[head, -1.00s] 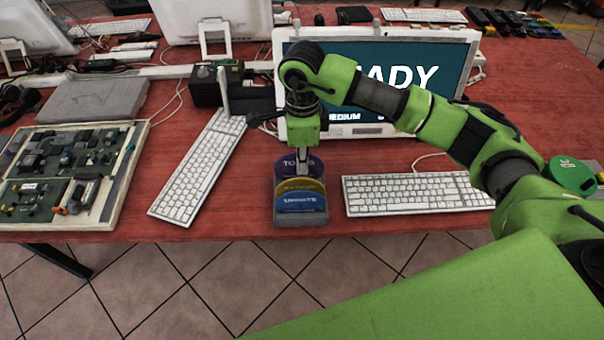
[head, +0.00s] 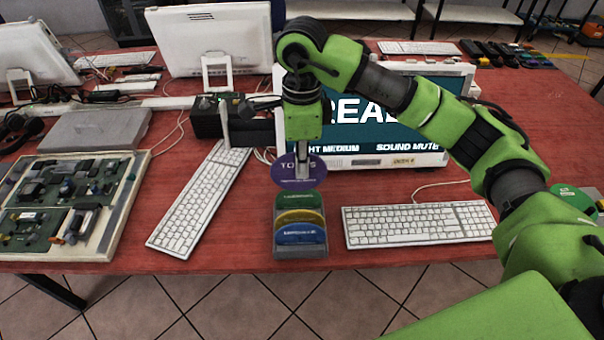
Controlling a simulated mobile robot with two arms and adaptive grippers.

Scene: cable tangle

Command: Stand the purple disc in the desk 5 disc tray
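The purple disc (head: 283,173) is upright, with white lettering on its face. My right gripper (head: 303,170) is shut on it by its upper part and holds it in the air above the back of the disc tray. The grey disc tray (head: 300,253) is at the table's front edge. It holds a green disc (head: 299,201), a yellow disc (head: 300,217) and a blue disc (head: 300,235) standing in a row from back to front. The purple disc looks clear of the green one. I cannot read a desk number. My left gripper is not in view.
A white keyboard (head: 418,226) lies right of the tray and another keyboard (head: 200,197) lies slanted to the left. A monitor (head: 440,130) stands behind my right arm. A black device (head: 212,117) stands at its left, and a circuit board panel (head: 70,205) lies far left.

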